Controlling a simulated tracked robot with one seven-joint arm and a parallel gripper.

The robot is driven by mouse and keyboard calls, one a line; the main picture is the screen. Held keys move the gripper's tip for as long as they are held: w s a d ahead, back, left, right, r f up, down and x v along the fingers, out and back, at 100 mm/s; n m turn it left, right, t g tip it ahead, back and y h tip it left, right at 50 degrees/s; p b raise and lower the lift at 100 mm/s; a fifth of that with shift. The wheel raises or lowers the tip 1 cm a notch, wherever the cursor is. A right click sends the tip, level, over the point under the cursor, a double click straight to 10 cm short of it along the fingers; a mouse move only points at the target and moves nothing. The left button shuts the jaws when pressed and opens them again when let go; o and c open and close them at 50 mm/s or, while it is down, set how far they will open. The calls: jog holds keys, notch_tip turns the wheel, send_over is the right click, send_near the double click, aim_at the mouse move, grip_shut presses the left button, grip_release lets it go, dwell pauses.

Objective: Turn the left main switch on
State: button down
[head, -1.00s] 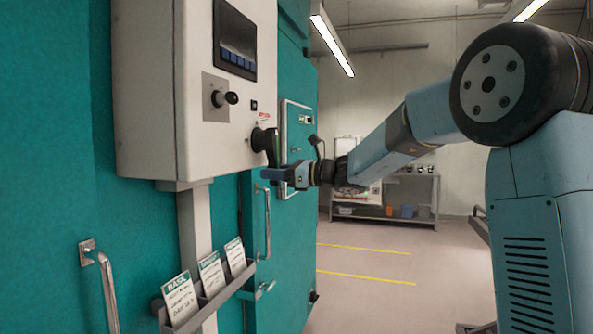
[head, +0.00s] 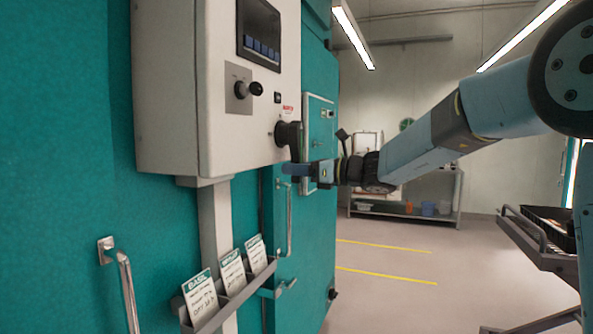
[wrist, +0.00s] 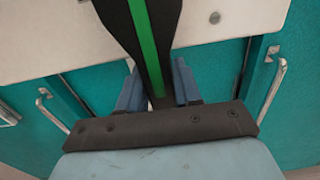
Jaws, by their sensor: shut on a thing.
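The main switch is a black rotary handle (head: 295,143) at the lower right of the white control box (head: 170,95). Its lever points downward in the head view. In the wrist view the black lever (wrist: 150,50) carries a bright green stripe and runs down between my two blue fingers. My gripper (head: 292,169) is at the lower end of the lever, and in the wrist view my gripper (wrist: 159,88) is shut on it. The lever's tip is partly hidden by the gripper's dark base.
A knob (head: 247,89) and a screen (head: 259,35) sit higher on the box. A card rack (head: 237,297) and door handles (head: 127,290) stick out below. A dark-railed cart (head: 540,240) stands at right. The floor between is clear.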

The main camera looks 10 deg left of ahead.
jog(key=c, duration=0.9)
grip_release()
jog(key=shift+o, duration=0.2)
jog(key=shift+d, duration=0.1)
jog(key=s+d, duration=0.2)
jog(key=d, duration=1.1)
jog(key=shift+s+d+f, duration=0.15)
jog(key=shift+s+d, duration=0.1)
jog(key=shift+d, duration=0.05)
jog(key=shift+s, duration=0.1)
